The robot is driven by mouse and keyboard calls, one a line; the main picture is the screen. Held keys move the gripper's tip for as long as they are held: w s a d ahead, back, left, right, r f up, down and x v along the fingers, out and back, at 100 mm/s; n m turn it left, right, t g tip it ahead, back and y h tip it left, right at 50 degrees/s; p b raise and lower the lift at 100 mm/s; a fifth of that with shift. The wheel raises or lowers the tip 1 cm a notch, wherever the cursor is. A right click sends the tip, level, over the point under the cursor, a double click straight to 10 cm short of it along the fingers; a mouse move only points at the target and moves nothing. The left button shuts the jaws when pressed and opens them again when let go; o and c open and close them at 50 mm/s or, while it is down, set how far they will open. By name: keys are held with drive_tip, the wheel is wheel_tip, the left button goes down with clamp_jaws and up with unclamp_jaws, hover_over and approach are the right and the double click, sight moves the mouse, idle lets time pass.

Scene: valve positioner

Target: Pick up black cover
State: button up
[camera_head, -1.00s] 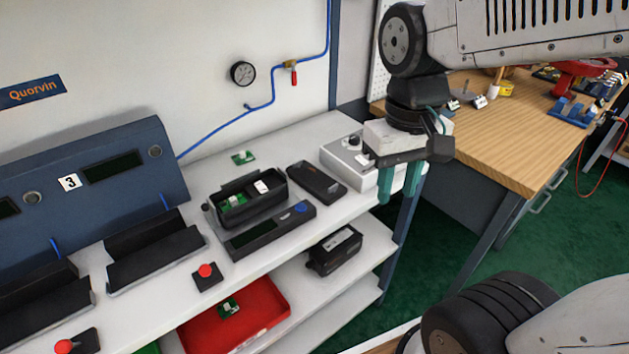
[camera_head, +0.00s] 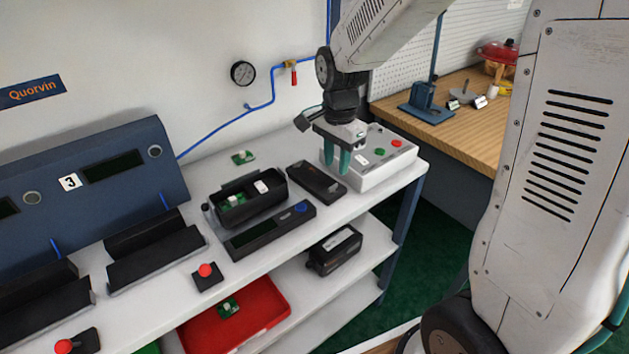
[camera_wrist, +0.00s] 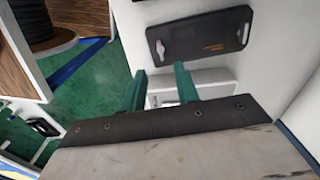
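The black cover (camera_head: 316,182) lies flat on the white top shelf, just right of an open black housing. In the wrist view the black cover (camera_wrist: 200,36) is a flat plate with small orange lettering and a hole near one end. My gripper (camera_head: 337,166) is above the shelf, by the cover's upper right side, over the edge of a white control box. Its two green fingers are apart with nothing between them. In the wrist view the open fingers (camera_wrist: 160,75) point toward the cover and stay apart from it.
The open black housing (camera_head: 219,209) holds green and white parts. A dark panel with a blue button (camera_head: 270,232) lies in front of it. The white control box (camera_head: 384,164) stands right of the cover. A small green board (camera_head: 243,157) lies behind. A red tray (camera_head: 270,308) is below.

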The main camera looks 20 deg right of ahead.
sight(333, 185)
drive_tip(key=f, duration=0.6)
drive_tip(key=shift+a+f, duration=0.25)
drive_tip(key=shift+f, duration=0.05)
clamp_jaws()
